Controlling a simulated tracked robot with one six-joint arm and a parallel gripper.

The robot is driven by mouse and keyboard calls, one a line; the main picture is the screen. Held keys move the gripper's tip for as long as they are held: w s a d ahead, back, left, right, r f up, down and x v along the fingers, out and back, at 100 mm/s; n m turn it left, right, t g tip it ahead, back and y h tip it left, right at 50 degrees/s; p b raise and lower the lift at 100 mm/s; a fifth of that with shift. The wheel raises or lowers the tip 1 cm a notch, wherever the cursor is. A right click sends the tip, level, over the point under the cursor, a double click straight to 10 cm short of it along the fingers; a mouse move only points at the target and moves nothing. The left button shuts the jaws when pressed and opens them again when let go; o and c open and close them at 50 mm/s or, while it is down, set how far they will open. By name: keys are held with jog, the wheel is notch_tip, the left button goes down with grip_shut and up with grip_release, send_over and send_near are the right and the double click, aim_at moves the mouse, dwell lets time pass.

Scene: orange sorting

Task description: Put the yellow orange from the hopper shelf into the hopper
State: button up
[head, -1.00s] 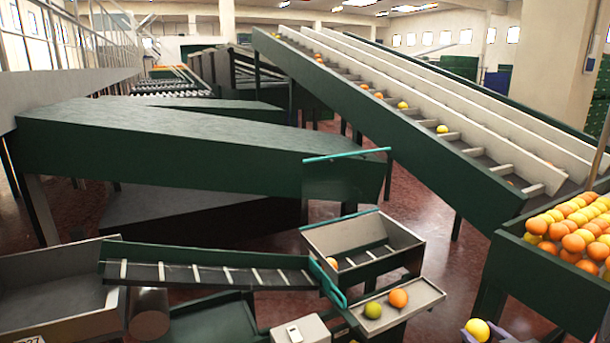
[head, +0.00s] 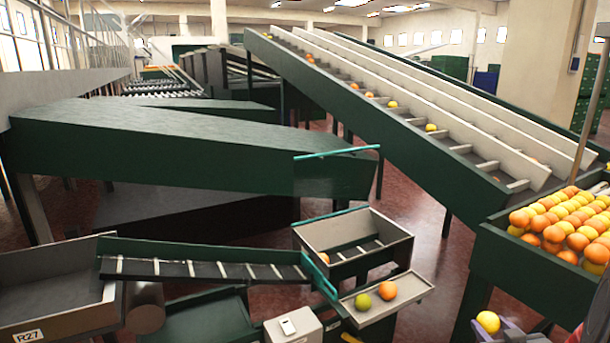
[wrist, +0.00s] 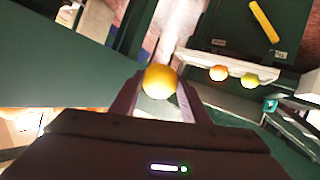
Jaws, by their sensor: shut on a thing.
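The yellow orange (head: 488,322) is at the lower right of the head view, held in my gripper (wrist: 160,92). In the wrist view the yellow orange (wrist: 160,81) sits between the two purple fingers. The hopper (head: 400,247) is a grey open bin left of and beyond my gripper, with slats inside and an orange fruit (head: 324,258) at its left end. The hopper shelf (head: 414,291) is a small tray in front of it. It bears a green fruit (head: 362,301) and an orange one (head: 387,290).
A green-sided bin (head: 530,262) heaped with oranges stands at the right, close to my gripper. A slatted conveyor (head: 205,261) runs left from the hopper. A grey box (head: 292,328) stands left of the shelf. A large inclined conveyor (head: 400,125) rises behind.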

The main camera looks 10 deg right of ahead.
jog(key=shift+w+a+r, duration=0.1)
jog(key=shift+w+a, duration=0.05)
jog(key=shift+w, duration=0.35)
jog(key=w+a+n+y, duration=0.1)
jog(key=w+a, duration=0.4)
jog(key=a, duration=0.7)
jog(key=w+a+n+y, duration=0.1)
jog(key=w+a, duration=0.4)
jog(key=a, duration=0.7)
jog(key=w+a+n+y, duration=0.1)
jog(key=w+a, duration=0.4)
jog(key=a, duration=0.6)
jog(key=shift+a+r+n+t+y, duration=0.15)
jog(key=shift+a+n+t+y, duration=0.2)
jog(key=shift+y, duration=0.25)
jog(key=shift+w, duration=0.1)
jog(key=s+f, duration=0.5)
jog(key=f, duration=0.1)
jog(key=shift+f, duration=0.15)
